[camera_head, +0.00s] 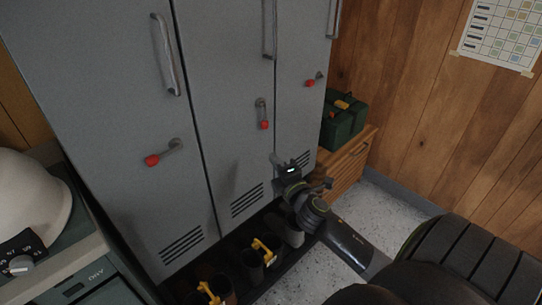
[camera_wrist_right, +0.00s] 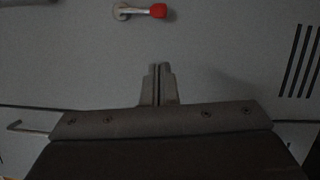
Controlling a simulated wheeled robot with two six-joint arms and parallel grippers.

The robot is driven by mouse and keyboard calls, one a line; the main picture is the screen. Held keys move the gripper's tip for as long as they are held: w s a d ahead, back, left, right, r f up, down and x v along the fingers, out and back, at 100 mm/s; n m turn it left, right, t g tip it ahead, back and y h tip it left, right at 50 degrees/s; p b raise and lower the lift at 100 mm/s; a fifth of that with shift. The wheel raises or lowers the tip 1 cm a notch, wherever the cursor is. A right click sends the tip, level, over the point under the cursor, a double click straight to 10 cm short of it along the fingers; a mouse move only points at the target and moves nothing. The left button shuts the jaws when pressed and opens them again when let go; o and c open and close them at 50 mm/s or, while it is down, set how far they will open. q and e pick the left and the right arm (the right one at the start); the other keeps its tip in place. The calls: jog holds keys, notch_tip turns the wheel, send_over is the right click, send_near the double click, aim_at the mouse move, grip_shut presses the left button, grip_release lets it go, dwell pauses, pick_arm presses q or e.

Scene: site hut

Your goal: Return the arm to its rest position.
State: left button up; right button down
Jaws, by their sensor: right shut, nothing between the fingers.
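My right arm reaches in from the lower right of the head view. Its gripper (camera_head: 277,162) is in front of the lower part of the grey lockers (camera_head: 100,90). In the wrist view the two fingers (camera_wrist_right: 158,85) are together with nothing between them. A locker lever with a red knob (camera_wrist_right: 153,11) shows beyond the fingertips, apart from them. My left gripper is in neither view.
Boots (camera_head: 253,262) with yellow parts stand on a dark tray below the lockers. A green case (camera_head: 342,120) sits on a wooden cabinet (camera_head: 345,165) at the right. A white helmet (camera_head: 30,205) is at the left. Speckled floor (camera_head: 300,270) is clear near the arm.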

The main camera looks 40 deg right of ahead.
jog(key=shift+s, duration=0.2)
dwell(0.5)
jog(key=s+f+m+g+p, duration=0.1)
jog(key=s+f+m+g, duration=0.3)
jog(key=f, duration=0.7)
jog(key=s+d+f+m+g+p, duration=0.15)
jog(key=s+f, duration=0.35)
jog(key=f, duration=0.5)
jog(key=s+f+m+g, duration=0.4)
jog(key=s+f, duration=0.1)
jog(key=f, duration=0.6)
jog(key=s+a+f+m+g+y, duration=0.1)
jog(key=s+a+f, duration=0.3)
jog(key=s, duration=0.6)
jog(key=s+a+f+m+g+y+p, duration=0.1)
jog(key=s+a+f+m+g, duration=0.2)
jog(key=s+f, duration=0.4)
jog(key=s+a+f+m+g+y+p, duration=0.1)
jog(key=s+a+f+m+g, duration=0.2)
jog(key=s, duration=0.9)
notch_tip(320, 180, down, 3)
jog(key=shift+s+a+r+m, duration=0.2)
jog(key=shift+s+a+m, duration=0.2)
jog(key=shift+a, duration=0.45)
jog(key=shift+w, duration=0.1)
